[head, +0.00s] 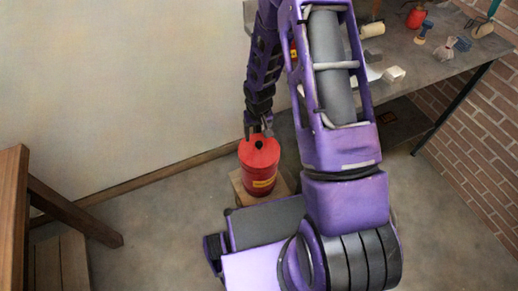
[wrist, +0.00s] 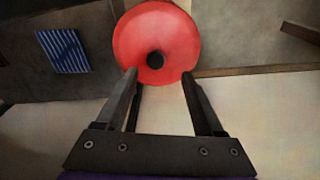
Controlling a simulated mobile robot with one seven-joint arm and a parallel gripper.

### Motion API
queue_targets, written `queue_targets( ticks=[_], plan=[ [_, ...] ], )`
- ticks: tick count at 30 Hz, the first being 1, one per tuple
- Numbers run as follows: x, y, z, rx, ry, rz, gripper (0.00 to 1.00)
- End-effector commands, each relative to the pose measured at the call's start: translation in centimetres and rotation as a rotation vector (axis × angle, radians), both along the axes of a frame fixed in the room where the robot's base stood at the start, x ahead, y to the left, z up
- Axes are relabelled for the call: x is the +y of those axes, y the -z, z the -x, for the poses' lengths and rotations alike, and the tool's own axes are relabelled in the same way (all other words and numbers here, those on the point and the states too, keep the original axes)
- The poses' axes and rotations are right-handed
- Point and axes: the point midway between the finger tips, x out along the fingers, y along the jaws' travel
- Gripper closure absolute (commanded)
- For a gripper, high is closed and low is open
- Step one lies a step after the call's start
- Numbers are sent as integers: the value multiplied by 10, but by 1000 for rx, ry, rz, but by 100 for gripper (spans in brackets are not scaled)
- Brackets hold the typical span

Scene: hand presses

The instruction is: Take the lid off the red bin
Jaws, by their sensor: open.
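The red bin (head: 257,181) stands upright on a low wooden block (head: 239,188) on the floor near the wall. Its red lid (head: 264,152) is on top, with a dark round knob (head: 259,145) in the middle. In the wrist view the lid (wrist: 150,28) is a red disc and the knob (wrist: 155,60) lies just beyond the fingertips, in line with the space between them. My gripper (head: 259,131) is above the lid, pointing down. The wrist view shows the fingers (wrist: 160,75) apart with nothing between them. Whether the fingertips touch the lid is unclear.
A workbench (head: 430,65) with a red can (head: 417,17), brushes and small items stands at the upper right. A wooden table (head: 12,200) is at the left edge. A blue striped thing (wrist: 63,51) shows in the wrist view. Floor left of the bin is bare.

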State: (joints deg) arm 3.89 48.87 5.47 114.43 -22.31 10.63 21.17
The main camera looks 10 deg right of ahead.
Motion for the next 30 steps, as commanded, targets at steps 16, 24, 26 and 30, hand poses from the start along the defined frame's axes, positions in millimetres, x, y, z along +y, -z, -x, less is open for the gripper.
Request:
queue_targets(
  ticks=[16, 24, 26, 30],
  plan=[
    [-7, 47, -3, 0, 0, 1, 30],
    [-7, 47, -3, 1, 0, 1, 68],
    [-7, 47, -3, 1, 0, 1, 79],
    [-7, 47, -3, 1, 0, 1, 100]
  ],
)
